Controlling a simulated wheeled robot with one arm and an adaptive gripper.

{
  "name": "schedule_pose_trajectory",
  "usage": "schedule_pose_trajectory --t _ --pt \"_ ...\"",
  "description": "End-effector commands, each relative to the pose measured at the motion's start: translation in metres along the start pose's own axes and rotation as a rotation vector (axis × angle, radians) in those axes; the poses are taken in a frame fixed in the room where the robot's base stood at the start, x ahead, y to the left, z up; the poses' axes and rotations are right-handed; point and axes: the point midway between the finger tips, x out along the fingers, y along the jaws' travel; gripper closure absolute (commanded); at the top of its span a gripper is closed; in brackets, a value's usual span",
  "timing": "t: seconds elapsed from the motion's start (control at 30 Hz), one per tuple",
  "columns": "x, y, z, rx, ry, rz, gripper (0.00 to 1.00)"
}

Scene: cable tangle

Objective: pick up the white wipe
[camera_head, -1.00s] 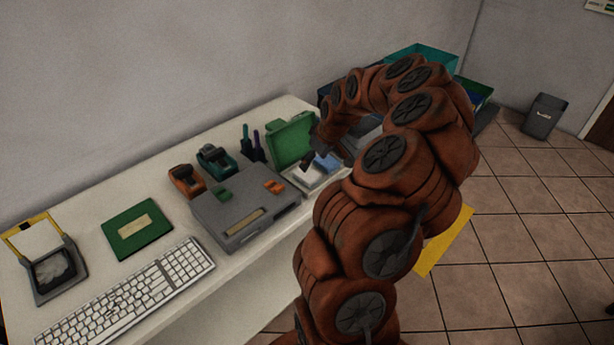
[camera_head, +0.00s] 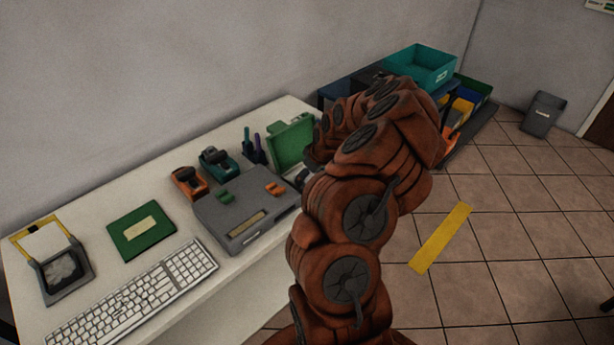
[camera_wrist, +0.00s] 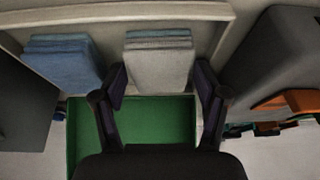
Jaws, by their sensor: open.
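The white wipe is a folded, pale grey-white stack (camera_wrist: 160,66) in the upper middle of the wrist view. It lies in a shallow pale tray (camera_wrist: 130,12) beside a folded blue stack (camera_wrist: 66,60) to its left. My gripper (camera_wrist: 160,80) is open, its two fingers to either side of the white stack's near end. Nothing is held, and I cannot tell the height gap. A green lid (camera_wrist: 160,122) shows below and between the fingers. In the head view the green lid (camera_head: 291,146) stands upright, while my arm hides the wipes and my fingertips.
A grey case (camera_head: 245,213) with green and orange latches is beside the tray; it shows at right in the wrist view (camera_wrist: 280,65). Tape dispensers (camera_head: 220,162), pens (camera_head: 254,148) and a keyboard (camera_head: 140,290) are on the white table (camera_head: 110,190). Bins (camera_head: 420,65) stand behind.

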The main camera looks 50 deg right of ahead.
Motion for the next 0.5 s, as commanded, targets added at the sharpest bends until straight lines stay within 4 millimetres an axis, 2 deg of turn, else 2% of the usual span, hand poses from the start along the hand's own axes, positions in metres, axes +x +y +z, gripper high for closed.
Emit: schedule_pose_trajectory --t 0.27,0.5 --pt "0.0037 -0.0001 0.0002 0.0 0.0 0.0 0.27" --pt "0.0036 -0.0001 0.0004 0.001 0.0 0.0 0.51"
